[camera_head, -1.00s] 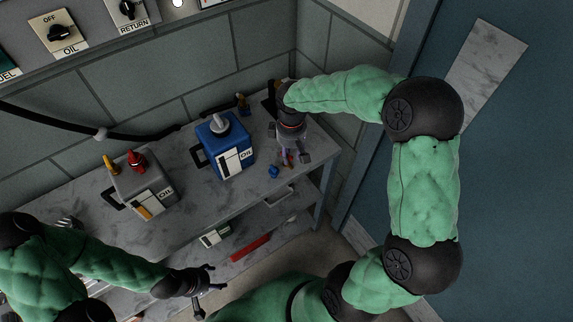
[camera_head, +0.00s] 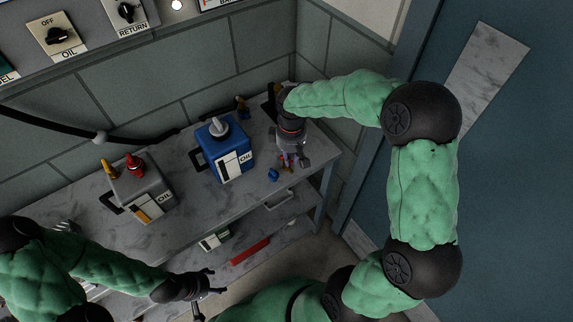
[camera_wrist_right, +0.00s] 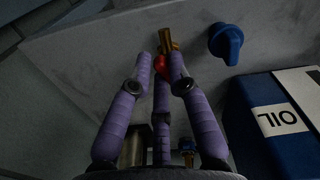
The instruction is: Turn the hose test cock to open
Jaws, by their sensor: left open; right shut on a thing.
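A small brass fitting with a red part (camera_wrist_right: 166,42) rises from the grey bench top in the right wrist view; I take it for the test cock. My right gripper (camera_head: 292,160) points down at the bench's right end. In the right wrist view its purple fingers (camera_wrist_right: 161,62) are closed in around the red part, which they partly hide. A blue knob (camera_wrist_right: 226,43) stands beside the fitting and also shows in the head view (camera_head: 273,174). My left gripper (camera_head: 216,281) is open and empty, in front of the bench at lower left.
A blue oil can (camera_head: 225,150) stands left of my right gripper, with a grey oil can (camera_head: 142,190) further left. A black hose (camera_head: 60,128) runs along the wall to a small brass-and-blue fitting (camera_head: 242,104). A red bar (camera_head: 250,250) lies on the lower shelf.

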